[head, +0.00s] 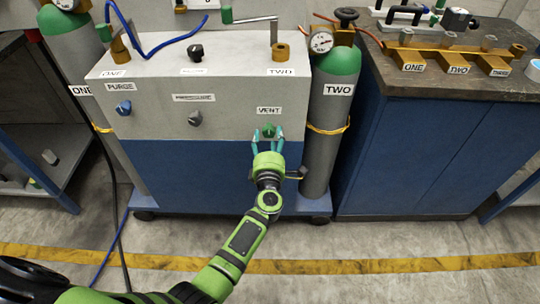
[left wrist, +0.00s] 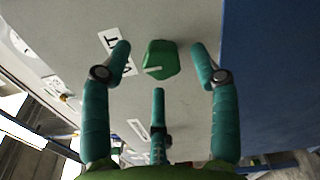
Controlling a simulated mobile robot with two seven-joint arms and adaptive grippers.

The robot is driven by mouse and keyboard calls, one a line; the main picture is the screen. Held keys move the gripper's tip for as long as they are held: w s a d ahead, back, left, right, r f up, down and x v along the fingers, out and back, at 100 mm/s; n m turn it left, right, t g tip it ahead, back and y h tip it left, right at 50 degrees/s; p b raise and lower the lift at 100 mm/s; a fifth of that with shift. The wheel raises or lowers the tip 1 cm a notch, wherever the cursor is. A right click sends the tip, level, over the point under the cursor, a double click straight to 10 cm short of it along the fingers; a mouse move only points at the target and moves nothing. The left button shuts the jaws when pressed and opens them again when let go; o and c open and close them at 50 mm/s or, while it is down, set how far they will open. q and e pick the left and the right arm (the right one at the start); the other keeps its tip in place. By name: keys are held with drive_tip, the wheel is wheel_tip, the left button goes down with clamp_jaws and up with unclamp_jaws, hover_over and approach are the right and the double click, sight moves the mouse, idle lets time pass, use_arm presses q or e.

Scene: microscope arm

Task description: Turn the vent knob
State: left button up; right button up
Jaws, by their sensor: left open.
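The green vent knob (head: 268,131) is on the grey front panel, just below the VENT label (head: 269,111). In the left wrist view the knob (left wrist: 160,59) is a green, faceted shape with a pale pointer mark. My left gripper (head: 267,142) is open in front of the knob. In the left wrist view its teal fingers (left wrist: 164,60) stand apart on either side of the knob, and a third finger shows below it. No finger visibly touches the knob. My right gripper is not in view.
The blue purge knob (head: 124,108) and a grey knob (head: 195,118) are on the same panel. Gas cylinder TWO (head: 330,120) stands close on the right. A blue cabinet (head: 420,150) with a valve manifold on top is further right. The floor in front is clear.

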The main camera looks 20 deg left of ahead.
use_arm(q)
drive_tip(key=v, duration=0.9)
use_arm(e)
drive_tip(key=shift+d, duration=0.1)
use_arm(q)
drive_tip(key=shift+r, duration=0.1)
